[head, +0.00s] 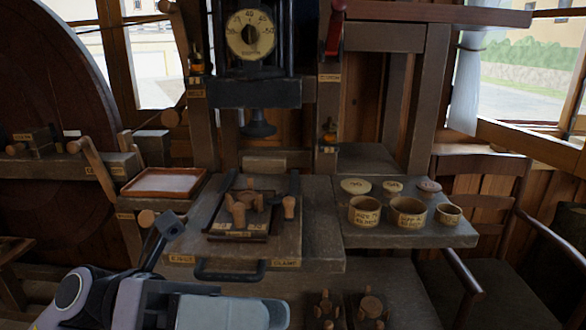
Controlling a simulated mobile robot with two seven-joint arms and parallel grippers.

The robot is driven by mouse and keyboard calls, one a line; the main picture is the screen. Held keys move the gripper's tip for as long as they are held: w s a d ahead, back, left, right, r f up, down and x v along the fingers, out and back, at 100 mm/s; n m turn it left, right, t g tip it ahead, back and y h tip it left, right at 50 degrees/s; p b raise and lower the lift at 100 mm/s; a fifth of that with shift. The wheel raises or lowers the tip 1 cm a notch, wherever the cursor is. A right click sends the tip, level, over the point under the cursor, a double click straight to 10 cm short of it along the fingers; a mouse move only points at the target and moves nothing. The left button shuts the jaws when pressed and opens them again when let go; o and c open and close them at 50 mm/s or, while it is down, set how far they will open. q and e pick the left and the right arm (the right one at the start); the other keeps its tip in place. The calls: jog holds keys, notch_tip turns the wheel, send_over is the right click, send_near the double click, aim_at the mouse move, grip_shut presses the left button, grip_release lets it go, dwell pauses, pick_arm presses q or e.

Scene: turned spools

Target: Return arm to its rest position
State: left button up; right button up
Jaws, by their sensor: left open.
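My left arm comes in from the lower left with grey and white links in the head view. Its gripper (166,228) is a dark, slim end that points up and right, near the front left edge of the wooden bench (322,232). The gripper is open, and nothing shows between its fingers. It appears apart from the objects on the bench, though the exact gap is hard to judge. My right gripper is not in view.
A dark tray (215,236) holds several turned wooden spools. A shallow framed tray (165,182) stands left. Labelled round bowls (408,212) and lids sit right. A dial scale (250,35) stands behind. A black handle (230,276) projects at the front; a chair (480,270) stands right.

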pick_arm(q)
jog(key=w+a+f+n+t+y+p, duration=0.1)
jog(key=w+a+f+n+t+y, duration=0.4)
jog(key=n+t, duration=0.9)
jog(key=w+a+f+n+t+y+p, duration=0.1)
jog(key=w+a+f+n+t+y, duration=0.25)
jog(key=w+f+n+t, duration=1.05)
jog(key=s+a+f+n+g+y+p, duration=0.1)
jog(key=s+a+f+n+g+y, duration=0.3)
jog(key=s+f+n+g, duration=0.2)
jog(key=s+a+f+n+g+y+p, duration=0.1)
jog(key=s+a+f+n+g+y, duration=0.2)
jog(key=s+f+n, duration=0.8)
jog(key=s+f+g+y, duration=0.2)
jog(key=s+g, duration=0.1)
jog(key=s, duration=0.1)
jog(key=shift+a+f+g, duration=0.35)
jog(key=shift+a+g, duration=0.05)
jog(key=shift+d, duration=0.1)
